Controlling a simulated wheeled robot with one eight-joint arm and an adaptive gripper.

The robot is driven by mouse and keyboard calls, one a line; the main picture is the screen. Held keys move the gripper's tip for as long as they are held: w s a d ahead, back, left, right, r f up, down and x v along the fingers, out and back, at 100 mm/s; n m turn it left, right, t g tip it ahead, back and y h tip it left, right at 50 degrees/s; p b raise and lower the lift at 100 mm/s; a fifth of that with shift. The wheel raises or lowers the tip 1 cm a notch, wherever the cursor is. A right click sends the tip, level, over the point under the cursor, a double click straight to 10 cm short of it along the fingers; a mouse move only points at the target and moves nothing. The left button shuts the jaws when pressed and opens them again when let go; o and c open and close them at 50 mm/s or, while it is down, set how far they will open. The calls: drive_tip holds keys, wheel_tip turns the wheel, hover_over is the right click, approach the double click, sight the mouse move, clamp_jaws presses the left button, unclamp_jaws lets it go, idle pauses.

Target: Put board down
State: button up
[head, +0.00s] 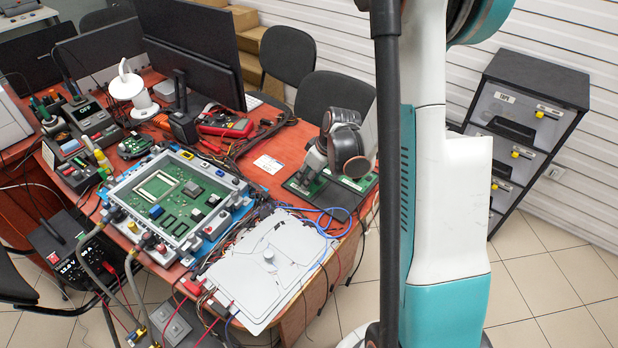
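A green circuit board (300,188) with dark parts is at the right corner of the table, partly covered by my wrist. My gripper (322,180) comes down onto this board from above, with the dark wrist joints just over it. The fingertips are small and partly hidden, so I cannot tell how they close on the board. I cannot tell whether the board touches the tabletop. Another green board (178,200) sits in a blue-and-grey test frame (122,190) at the middle of the table.
A flat white panel (262,275) with cables around it lies at the table's front edge. A blue cable (325,222) runs near the board. A monitor (195,45), a red multimeter (226,124) and chairs (335,92) stand behind. A drawer cabinet (525,130) stands to the right.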

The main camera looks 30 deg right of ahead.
drive_tip(key=shift+r, duration=0.1)
drive_tip(key=o, duration=1)
drive_tip(key=p+v, duration=0.5)
drive_tip(key=v, duration=0.7)
drive_tip(key=shift+w, duration=0.1)
